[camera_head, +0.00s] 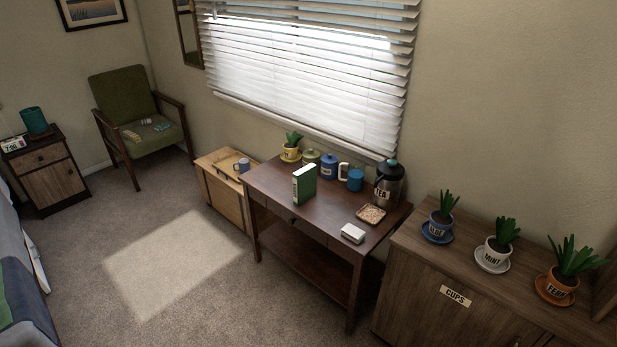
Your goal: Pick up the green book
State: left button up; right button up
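The green book (304,184) stands upright on the dark wooden side table (278,204), close to its front left part. Its green cover and pale page edge face the camera. Neither of my grippers is in view, and nothing touches the book from the front.
Behind the book on the table are green and blue canisters (328,167), mugs, a potted plant (291,147) and a tea press (389,182). A white box (353,233) and a coaster (371,214) lie to the right. Carpet (180,290) before the table is clear.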

aim_at(303, 179)
jog(key=i+j+z, duration=0.15)
jog(key=i, duration=0.3)
jog(key=i+j+z, duration=0.15)
jog(key=i, duration=0.25)
jog(key=i+j+z, duration=0.1)
jog(key=i+j, duration=0.2)
jog(key=i+j+z, duration=0.1)
jog(key=j, duration=0.25)
jog(key=i+j+z, duration=0.1)
jog(key=i+j, duration=0.2)
jog(key=i+j+z, duration=0.1)
jog(key=j, duration=0.35)
jog(key=i+j+z, duration=0.1)
jog(key=j, duration=0.5)
jog(key=i+j, duration=0.15)
jog(key=j, duration=0.5)
jog(key=i+j+z, duration=0.15)
jog(key=j, duration=1.1)
jog(key=i+z, duration=0.05)
jog(key=i, duration=0.05)
